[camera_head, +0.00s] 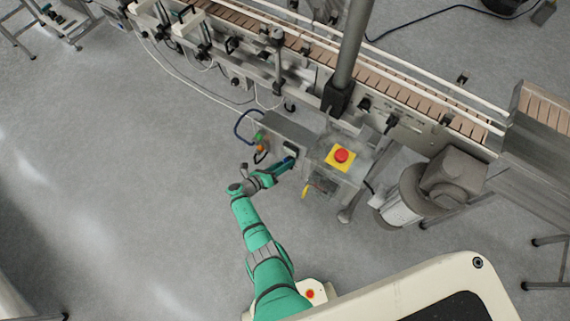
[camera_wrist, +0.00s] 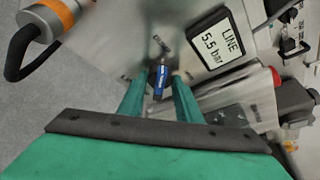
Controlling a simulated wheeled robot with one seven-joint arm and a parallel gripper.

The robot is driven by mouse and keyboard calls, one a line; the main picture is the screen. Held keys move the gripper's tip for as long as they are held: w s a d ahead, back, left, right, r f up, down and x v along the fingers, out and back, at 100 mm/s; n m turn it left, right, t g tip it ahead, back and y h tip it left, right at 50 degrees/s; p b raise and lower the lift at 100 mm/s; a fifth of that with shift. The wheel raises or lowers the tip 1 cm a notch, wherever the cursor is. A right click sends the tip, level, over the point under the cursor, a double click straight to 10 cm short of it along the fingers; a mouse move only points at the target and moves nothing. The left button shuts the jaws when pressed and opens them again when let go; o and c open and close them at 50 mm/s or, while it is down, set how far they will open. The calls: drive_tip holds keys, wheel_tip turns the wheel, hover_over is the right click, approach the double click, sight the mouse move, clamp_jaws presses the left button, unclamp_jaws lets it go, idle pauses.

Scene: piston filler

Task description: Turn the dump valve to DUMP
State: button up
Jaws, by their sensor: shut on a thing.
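The dump valve shows as a blue lever handle (camera_wrist: 159,82) on a grey metal panel (camera_wrist: 125,55) in the wrist view. Small dark labels (camera_wrist: 163,43) sit by the valve, too blurred to read. My gripper (camera_wrist: 161,88) has a green finger on each side of the blue handle and is shut on it. In the head view my gripper (camera_head: 284,168) reaches the front of the metal cabinet (camera_head: 310,140), where a bit of blue shows at its tip. The valve body and pivot are mostly hidden.
A display reading LINE 5.5 bar (camera_wrist: 222,39) is right of the valve. An orange-banded cylinder with a black hose (camera_wrist: 55,15) is at upper left. A red emergency stop (camera_head: 341,155) on yellow and a conveyor (camera_head: 400,85) lie beyond.

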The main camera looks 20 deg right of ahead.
drive_tip(key=shift+w+n, duration=0.1)
drive_tip(key=shift+n, duration=0.2)
idle(0.4)
drive_tip(key=o, duration=1)
drive_tip(key=shift+o, duration=0.2)
drive_tip(key=v, duration=1)
drive_tip(key=shift+a, duration=0.4)
